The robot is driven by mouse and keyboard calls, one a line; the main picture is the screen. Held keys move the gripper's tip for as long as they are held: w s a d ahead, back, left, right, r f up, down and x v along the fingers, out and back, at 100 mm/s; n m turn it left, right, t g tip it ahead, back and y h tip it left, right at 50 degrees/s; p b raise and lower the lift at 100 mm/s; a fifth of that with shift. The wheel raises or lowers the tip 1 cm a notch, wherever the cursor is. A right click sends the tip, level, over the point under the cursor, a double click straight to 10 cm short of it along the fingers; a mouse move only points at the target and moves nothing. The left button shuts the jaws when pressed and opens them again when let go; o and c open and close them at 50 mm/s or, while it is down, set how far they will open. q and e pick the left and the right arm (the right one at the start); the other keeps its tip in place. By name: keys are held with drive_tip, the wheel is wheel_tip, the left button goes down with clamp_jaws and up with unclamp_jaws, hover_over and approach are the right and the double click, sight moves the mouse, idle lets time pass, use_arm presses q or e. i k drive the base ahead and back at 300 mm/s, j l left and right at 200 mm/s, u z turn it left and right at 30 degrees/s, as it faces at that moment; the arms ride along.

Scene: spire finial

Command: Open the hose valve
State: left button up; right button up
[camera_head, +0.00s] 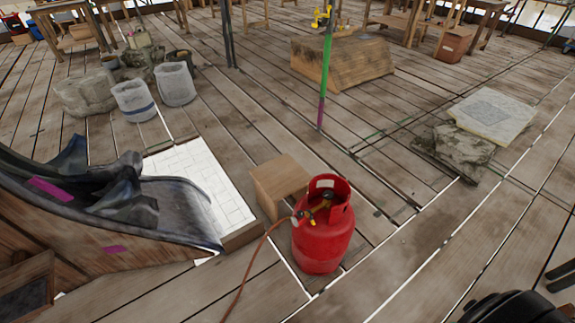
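A red gas cylinder (322,243) stands upright on the plank floor, just right of and below the middle of the view. A brass valve fitting (318,209) sits at its top inside the red collar. A reddish-brown hose (253,262) runs from the fitting down and left out of the picture. The valve's exact handle position is too small to tell. My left gripper is out of view. Black parts, seemingly of my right arm, show at the lower right corner, with dark bars (563,272) at the right edge, well apart from the cylinder; their opening is unclear.
A wooden block (278,184) stands right behind the cylinder. A carved dark piece (110,200) and a white tiled panel (200,180) lie left. Buckets (134,102) and stones stand farther back. A green and purple pole (325,75) rises behind. Floor right of the cylinder is clear.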

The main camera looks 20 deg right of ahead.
sight(328, 195)
drive_tip(key=k+z, duration=0.15)
drive_tip(key=z, duration=0.8)
